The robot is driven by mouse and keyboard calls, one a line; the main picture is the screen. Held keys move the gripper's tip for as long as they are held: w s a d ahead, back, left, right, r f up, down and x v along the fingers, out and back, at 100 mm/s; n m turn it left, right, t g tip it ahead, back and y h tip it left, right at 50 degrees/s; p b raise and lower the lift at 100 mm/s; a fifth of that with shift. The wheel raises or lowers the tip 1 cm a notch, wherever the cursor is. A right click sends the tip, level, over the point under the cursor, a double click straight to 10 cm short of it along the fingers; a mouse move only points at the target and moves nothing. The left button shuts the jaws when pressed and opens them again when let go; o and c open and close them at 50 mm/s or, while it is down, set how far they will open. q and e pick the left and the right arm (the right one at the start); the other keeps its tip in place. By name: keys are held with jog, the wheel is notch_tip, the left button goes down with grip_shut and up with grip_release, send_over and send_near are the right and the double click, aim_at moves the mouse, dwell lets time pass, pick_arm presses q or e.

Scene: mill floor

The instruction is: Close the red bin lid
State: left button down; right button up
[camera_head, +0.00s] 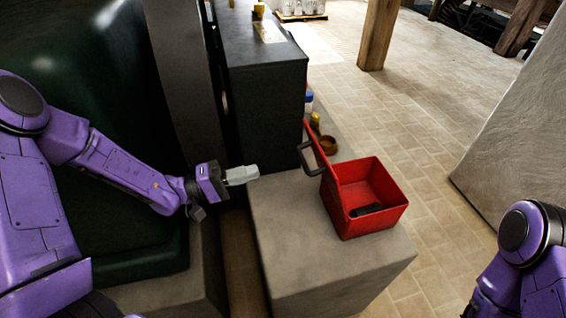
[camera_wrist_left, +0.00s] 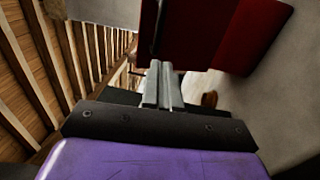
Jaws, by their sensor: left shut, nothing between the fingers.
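The red bin (camera_head: 378,221) stands on a grey block, with a dark object (camera_head: 367,210) inside it. Its red lid (camera_head: 322,150) is open, raised along the bin's left side and seen nearly edge-on. A dark handle (camera_head: 308,160) sticks out from the lid toward the left. My left gripper (camera_head: 256,173) is shut and empty, to the left of the lid and apart from it. In the left wrist view its closed fingers (camera_wrist_left: 161,72) point toward red surfaces of the bin and lid (camera_wrist_left: 257,38). My right gripper is out of view.
The grey block (camera_head: 320,272) has bare top around the bin. A tall dark cabinet (camera_head: 265,105) stands behind my left gripper. A large dark green machine (camera_head: 110,60) is at left. Tiled floor is open at right.

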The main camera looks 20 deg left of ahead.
pick_arm(q)
jog(key=p+x, duration=0.2)
jog(key=x, duration=0.7)
jog(key=shift+d+r, duration=0.25)
jog(key=shift+d, duration=0.25)
